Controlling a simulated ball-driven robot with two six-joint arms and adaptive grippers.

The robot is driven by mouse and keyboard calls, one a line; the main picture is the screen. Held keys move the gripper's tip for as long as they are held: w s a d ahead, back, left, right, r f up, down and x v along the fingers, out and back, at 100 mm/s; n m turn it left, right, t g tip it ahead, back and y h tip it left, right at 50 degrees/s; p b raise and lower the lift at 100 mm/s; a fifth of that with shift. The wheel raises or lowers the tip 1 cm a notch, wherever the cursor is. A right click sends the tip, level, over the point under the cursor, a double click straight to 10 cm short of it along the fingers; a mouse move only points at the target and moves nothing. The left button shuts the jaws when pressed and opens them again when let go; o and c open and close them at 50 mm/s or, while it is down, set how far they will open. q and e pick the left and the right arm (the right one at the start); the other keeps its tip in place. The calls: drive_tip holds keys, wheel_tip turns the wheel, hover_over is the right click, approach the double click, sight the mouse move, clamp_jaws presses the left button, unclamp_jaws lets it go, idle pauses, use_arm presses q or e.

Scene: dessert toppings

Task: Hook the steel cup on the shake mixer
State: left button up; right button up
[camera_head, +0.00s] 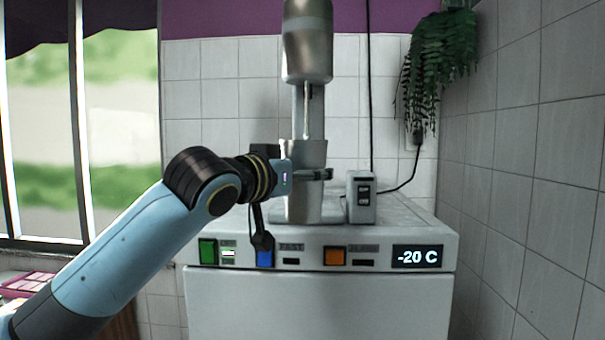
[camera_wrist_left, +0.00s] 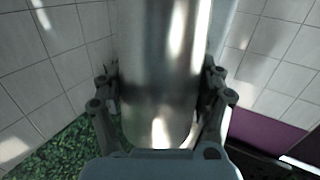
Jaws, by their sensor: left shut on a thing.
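The shake mixer (camera_head: 307,45) stands on a white freezer, its steel motor head high up and a thin spindle (camera_head: 306,104) hanging from it. The steel cup (camera_head: 306,152) is upright below the spindle, in front of the mixer's column. Its rim appears to be lower than the spindle's tip. My left gripper (camera_head: 318,174) comes in from the left and is shut on the cup's side. The left wrist view shows the shiny cup (camera_wrist_left: 160,70) between the two fingers. I cannot tell if the cup's bottom touches the mixer base. My right gripper is out of view.
The freezer (camera_head: 320,305) has coloured buttons and a display reading -20 C. A grey switch box (camera_head: 361,196) stands just right of the cup, near a black cable. A hanging plant (camera_head: 440,55) is at the upper right. Tiled walls close in behind and right.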

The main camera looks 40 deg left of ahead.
sight(308, 127)
use_arm(q)
drive_tip(key=w+a, duration=0.2)
drive_tip(key=w, duration=0.1)
drive_tip(key=w+a, duration=0.1)
drive_tip(key=w, duration=0.2)
drive_tip(key=w+a, duration=0.2)
drive_tip(key=w, duration=0.1)
drive_tip(key=shift+w+a+f, duration=0.1)
drive_tip(key=shift+a+f, duration=0.2)
drive_tip(key=shift+a, duration=0.05)
drive_tip(key=shift+w+a, duration=0.35)
drive_tip(key=shift+w, duration=0.25)
drive_tip(key=shift+w+a, duration=0.35)
drive_tip(key=shift+w, duration=0.25)
drive_tip(key=shift+r, duration=0.15)
drive_tip(key=shift+r, duration=1.4)
drive_tip(key=shift+w+a+r, duration=0.1)
drive_tip(key=shift+w+r, duration=0.05)
drive_tip(key=shift+r, duration=1.1)
drive_tip(key=shift+w+a+r+n+g, duration=0.1)
drive_tip(key=shift+w+r+g, duration=0.05)
drive_tip(key=shift+r, duration=0.45)
drive_tip(key=shift+w+a+r+n+g, duration=0.1)
drive_tip(key=shift+w+r, duration=0.05)
drive_tip(key=shift+r, duration=0.4)
drive_tip(key=shift+w+a+r+n+g, duration=0.1)
drive_tip(key=shift+w+r+g, duration=0.05)
drive_tip(key=shift+r, duration=0.45)
